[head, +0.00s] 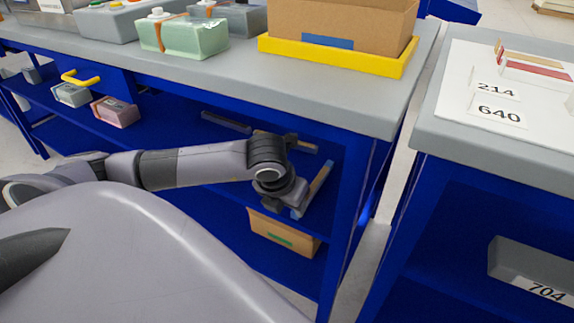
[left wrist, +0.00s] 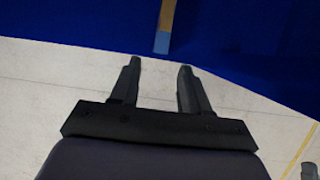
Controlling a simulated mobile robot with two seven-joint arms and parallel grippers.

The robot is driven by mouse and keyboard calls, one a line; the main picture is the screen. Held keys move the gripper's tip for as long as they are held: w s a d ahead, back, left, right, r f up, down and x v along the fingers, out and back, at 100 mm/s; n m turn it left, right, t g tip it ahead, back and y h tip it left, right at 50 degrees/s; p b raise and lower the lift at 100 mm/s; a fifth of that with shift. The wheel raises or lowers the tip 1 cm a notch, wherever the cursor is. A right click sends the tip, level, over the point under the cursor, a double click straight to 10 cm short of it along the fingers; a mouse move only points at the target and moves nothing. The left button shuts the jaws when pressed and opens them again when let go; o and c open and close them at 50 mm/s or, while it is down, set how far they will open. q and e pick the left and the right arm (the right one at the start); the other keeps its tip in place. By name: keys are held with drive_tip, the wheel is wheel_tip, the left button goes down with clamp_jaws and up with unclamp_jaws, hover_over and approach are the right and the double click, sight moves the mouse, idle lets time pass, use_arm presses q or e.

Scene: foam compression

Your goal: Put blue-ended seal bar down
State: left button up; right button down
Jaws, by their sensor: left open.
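The blue-ended seal bar (head: 320,183) is tan with a blue end and lies on the blue shelf under the workbench, near its right end. In the left wrist view the bar (left wrist: 166,22) shows at the top, its blue end a little beyond my fingertips. My left gripper (left wrist: 159,66) is open, with nothing between its fingers, and stands apart from the bar. In the head view my left wrist reaches over the front of the shelf beside the bar, and its fingers are mostly hidden. My right gripper is not in view.
Other bars, one grey (head: 226,122) and one tan and grey (head: 300,146), lie farther back on the shelf (head: 178,147). A cardboard box (head: 284,236) sits on the level below. A blue table leg (head: 352,215) stands just right of the bar.

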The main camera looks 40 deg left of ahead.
use_arm(q)
drive_tip(key=s+d+g+h, duration=0.1)
drive_tip(key=s+d+h, duration=0.25)
drive_tip(key=d, duration=0.35)
drive_tip(key=s+d+m+h, duration=0.1)
drive_tip(key=s+d+h, duration=0.1)
drive_tip(key=d+h, duration=0.35)
drive_tip(key=s+d+g+h, duration=0.1)
drive_tip(key=s+d+h, duration=0.15)
drive_tip(key=d, duration=0.65)
drive_tip(key=w+d+r+n+t+h, duration=0.2)
drive_tip(key=d+r+n+t+h, duration=0.2)
drive_tip(key=r+n+t+h, duration=0.55)
drive_tip(key=w+a+f+n+t+y, duration=0.3)
drive_tip(key=a+f+n+t+y, duration=0.3)
drive_tip(key=n+y, duration=0.9)
drive_tip(key=s+a+f+n+g+y, duration=0.1)
drive_tip(key=s+f+n+g, duration=0.5)
drive_tip(key=f, duration=0.4)
drive_tip(key=shift+a, duration=0.25)
